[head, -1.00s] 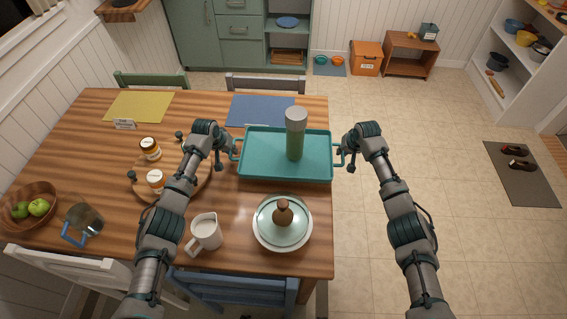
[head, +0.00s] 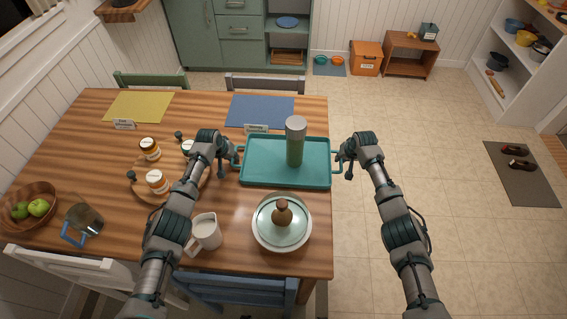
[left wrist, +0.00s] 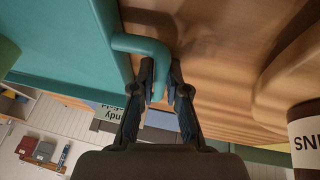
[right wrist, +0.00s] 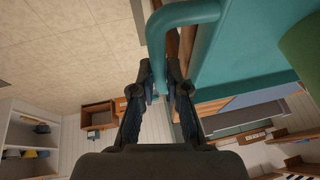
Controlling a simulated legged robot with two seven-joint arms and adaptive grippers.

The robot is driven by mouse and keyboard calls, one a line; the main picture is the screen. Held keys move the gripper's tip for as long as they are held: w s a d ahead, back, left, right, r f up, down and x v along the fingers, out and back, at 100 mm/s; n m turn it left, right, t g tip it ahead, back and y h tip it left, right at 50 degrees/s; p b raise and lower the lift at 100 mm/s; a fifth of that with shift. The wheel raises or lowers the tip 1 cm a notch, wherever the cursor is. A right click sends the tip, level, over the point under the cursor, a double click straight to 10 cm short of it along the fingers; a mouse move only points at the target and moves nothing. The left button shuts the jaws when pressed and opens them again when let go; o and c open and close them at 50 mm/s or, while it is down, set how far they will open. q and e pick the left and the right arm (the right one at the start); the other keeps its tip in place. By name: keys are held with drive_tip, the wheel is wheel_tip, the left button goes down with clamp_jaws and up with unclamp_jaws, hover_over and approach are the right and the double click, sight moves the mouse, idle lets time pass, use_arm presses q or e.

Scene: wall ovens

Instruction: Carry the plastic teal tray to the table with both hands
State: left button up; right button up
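The teal tray (head: 262,178) is level over the right part of the wooden table (head: 120,205), at its right edge. I cannot tell whether its underside touches the tabletop. A green cylinder with a grey top (head: 296,143) stands upright on the tray. My left gripper (head: 232,162) is at the tray's left handle; in the left wrist view its fingers (left wrist: 161,80) are closed around this teal handle. My right gripper (head: 344,165) is at the right handle, beyond the table edge; its fingers (right wrist: 159,82) are closed around that handle in the right wrist view.
A lidded pot (head: 282,222) stands just in front of the tray, and a white jug (head: 206,232) left of it. A round board with jars (head: 157,181) lies left of my left gripper. A blue placemat (head: 260,110) and a small card (head: 256,129) are behind the tray.

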use_arm(q)
drive_tip(key=o, duration=0.4)
use_arm(e)
drive_tip(key=o, duration=0.4)
drive_tip(key=shift+d, duration=0.4)
use_arm(q)
drive_tip(key=shift+d+r, duration=0.2)
drive_tip(key=shift+d, duration=0.2)
drive_tip(key=shift+a, duration=0.2)
drive_tip(key=shift+s+a+r, duration=0.15)
drive_tip(key=shift+a+r, duration=0.05)
drive_tip(key=shift+r, duration=0.15)
use_arm(e)
drive_tip(key=shift+a, duration=0.3)
use_arm(q)
drive_tip(key=shift+d+v, duration=0.2)
drive_tip(key=shift+v, duration=5.2)
use_arm(e)
drive_tip(key=shift+d+v, duration=0.1)
drive_tip(key=shift+v, duration=2.9)
drive_tip(key=shift+d+v, duration=0.15)
drive_tip(key=shift+v, duration=2.85)
use_arm(q)
drive_tip(key=shift+r, duration=0.1)
